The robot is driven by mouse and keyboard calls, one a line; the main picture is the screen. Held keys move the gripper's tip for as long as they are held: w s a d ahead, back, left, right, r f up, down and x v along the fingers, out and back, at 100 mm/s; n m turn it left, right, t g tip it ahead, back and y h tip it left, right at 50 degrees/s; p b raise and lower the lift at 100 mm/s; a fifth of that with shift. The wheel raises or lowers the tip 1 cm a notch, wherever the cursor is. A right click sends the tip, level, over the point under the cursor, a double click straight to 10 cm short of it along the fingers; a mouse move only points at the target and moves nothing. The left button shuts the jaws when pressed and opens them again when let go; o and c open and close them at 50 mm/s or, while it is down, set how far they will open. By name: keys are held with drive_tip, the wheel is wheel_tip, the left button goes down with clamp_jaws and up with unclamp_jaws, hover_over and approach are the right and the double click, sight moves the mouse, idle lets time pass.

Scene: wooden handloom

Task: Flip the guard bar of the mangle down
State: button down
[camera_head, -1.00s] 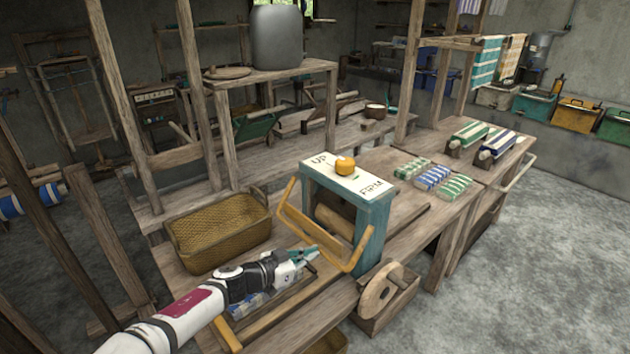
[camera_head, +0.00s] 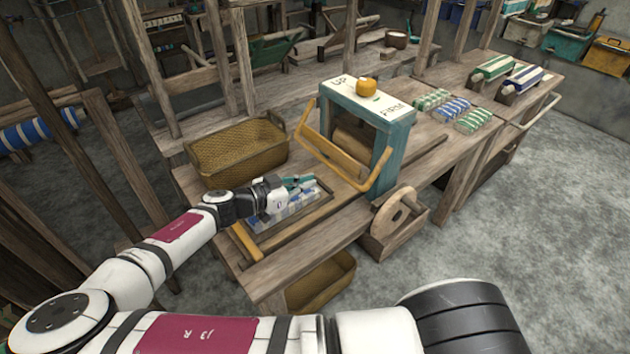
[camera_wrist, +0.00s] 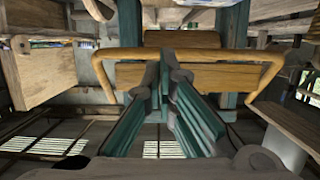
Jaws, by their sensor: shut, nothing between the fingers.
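The mangle (camera_head: 398,150) is a teal frame with a wooden roller (camera_head: 356,140) and a white top plate lettered UP and FIRM. Its guard bar (camera_head: 330,158), a yellow-orange wooden U-shaped frame, slants outward from the near side. In the wrist view the guard bar (camera_wrist: 225,54) spans the picture just beyond my fingertips. My gripper (camera_head: 314,182) is shut and empty, low over the tray in front of the bar. Its teal fingers (camera_wrist: 165,78) meet in front of the bar's middle. They look apart from it, though the exact gap is hard to judge.
A shallow tray (camera_head: 290,230) with blue and white cloth lies under my gripper. A wicker basket (camera_head: 240,150) stands behind it. A wooden wheel (camera_head: 398,215) is at the mangle's right. An orange knob (camera_head: 367,87) sits on top. Rolled cloths lie farther right.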

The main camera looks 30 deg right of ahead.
drive_tip(key=v, duration=0.6)
drive_tip(key=shift+a+f+b, duration=0.15)
drive_tip(key=shift+a+b, duration=0.05)
drive_tip(key=shift+b, duration=0.25)
